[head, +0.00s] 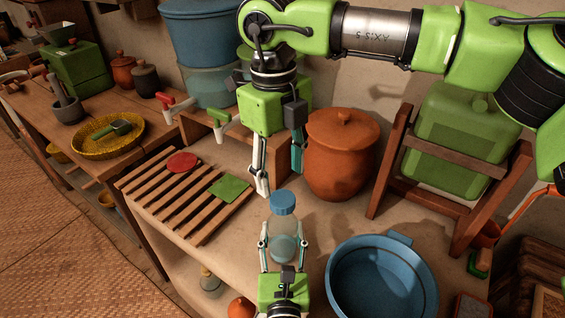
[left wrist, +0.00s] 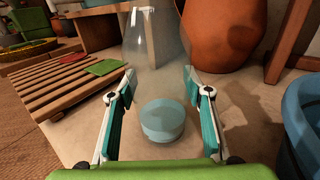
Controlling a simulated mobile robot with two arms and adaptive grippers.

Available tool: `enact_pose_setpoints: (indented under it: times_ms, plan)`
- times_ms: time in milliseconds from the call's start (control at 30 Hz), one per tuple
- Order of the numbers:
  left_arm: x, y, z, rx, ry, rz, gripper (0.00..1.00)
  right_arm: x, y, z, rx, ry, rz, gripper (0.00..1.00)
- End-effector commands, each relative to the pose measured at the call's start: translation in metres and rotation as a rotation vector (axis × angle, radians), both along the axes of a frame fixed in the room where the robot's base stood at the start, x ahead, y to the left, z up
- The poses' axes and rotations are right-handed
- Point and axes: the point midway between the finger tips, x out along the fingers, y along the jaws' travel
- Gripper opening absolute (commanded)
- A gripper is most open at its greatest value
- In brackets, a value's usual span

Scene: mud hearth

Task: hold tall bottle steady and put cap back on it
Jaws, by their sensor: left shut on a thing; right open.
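The tall clear bottle (head: 284,226) stands upright near the front of the counter. A blue cap (head: 284,202) sits at its mouth; I cannot tell whether it is screwed tight. My left gripper (head: 284,243) is shut around the lower body of the bottle, a finger on each side. In the left wrist view the see-through bottle (left wrist: 158,75) is between the fingers (left wrist: 163,95), with pale blue content low inside; its cap is out of that view. My right gripper (head: 280,179) is open and points down just above the cap, with nothing between its fingers.
A clay pot (head: 341,160) stands close behind the bottle and a blue basin (head: 340,285) is at its right. A slatted wooden rack (head: 165,205) with a red disc (head: 182,162) and green square (head: 229,187) lies left. A green jerrycan (head: 455,130) leans in a wooden frame.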

Motion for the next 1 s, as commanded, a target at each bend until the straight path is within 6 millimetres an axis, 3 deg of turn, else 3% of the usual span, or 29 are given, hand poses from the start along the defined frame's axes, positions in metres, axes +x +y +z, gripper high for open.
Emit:
enact_pose_setpoints:
  times_ms: [700,1000]
  plan:
    - [0.0,0.0,-0.001,0.001,0.001,0.001,0.0,0.001,-0.002,0.01,0.043,0.029,1.383,0.51]
    - [0.0,0.0,-0.001,0.001,0.001,0.001,0.0,0.001,-0.003,0.013,0.043,0.03,1.734,0.51]
